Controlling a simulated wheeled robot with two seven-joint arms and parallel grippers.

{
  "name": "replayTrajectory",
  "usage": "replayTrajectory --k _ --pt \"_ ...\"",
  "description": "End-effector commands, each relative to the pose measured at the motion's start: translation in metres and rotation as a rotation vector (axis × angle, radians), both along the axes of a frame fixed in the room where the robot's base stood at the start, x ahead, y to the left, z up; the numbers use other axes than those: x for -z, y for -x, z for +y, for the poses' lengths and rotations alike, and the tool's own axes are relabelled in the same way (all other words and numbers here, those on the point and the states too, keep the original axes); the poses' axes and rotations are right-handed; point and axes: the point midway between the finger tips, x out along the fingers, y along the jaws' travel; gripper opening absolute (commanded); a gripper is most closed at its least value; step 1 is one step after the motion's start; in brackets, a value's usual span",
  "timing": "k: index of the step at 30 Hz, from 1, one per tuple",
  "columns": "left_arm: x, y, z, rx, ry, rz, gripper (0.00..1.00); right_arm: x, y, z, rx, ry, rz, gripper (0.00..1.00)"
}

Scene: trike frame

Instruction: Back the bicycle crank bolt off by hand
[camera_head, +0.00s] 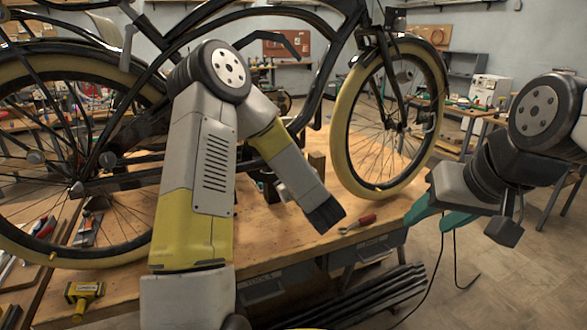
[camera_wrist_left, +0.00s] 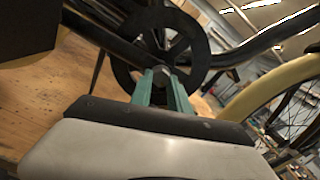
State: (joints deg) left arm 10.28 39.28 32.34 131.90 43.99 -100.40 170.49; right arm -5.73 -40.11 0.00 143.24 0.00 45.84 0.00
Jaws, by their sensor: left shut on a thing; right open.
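The bicycle (camera_head: 350,60) stands upright on a wooden workbench, black with cream tyres. In the left wrist view my left gripper (camera_wrist_left: 162,75) has its teal fingers shut on the small crank bolt (camera_wrist_left: 161,70) at the middle of the dark chainring (camera_wrist_left: 196,44). The fingertips largely cover the bolt, so its thread cannot be seen. In the head view my left arm hides the crank area, and the left fingers do not show. My right gripper (camera_head: 438,212) is open and empty, at the right beyond the bench edge, well away from the crank.
The front wheel (camera_head: 388,120) stands between my two arms. Open floor (camera_head: 510,250) lies at the right, with other benches behind.

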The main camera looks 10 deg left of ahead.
Motion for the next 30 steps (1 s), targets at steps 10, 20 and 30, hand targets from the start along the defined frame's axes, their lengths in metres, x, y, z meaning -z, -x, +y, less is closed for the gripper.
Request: replayTrajectory --k 10,20,30 --pt "-0.0008 -0.0009 0.0015 -0.003 0.056 -0.041 0.00 0.0000 0.0000 0.0000 0.000 0.000 0.000 0.48" --pt "-0.0009 -0.0009 0.0010 -0.002 0.056 -0.042 0.00 0.0000 0.0000 0.0000 0.000 0.000 0.000 0.48" --pt "-0.0003 -0.0004 0.0010 -0.003 0.056 -0.040 0.44 0.0000 0.0000 0.0000 0.000 0.000 0.000 0.48"
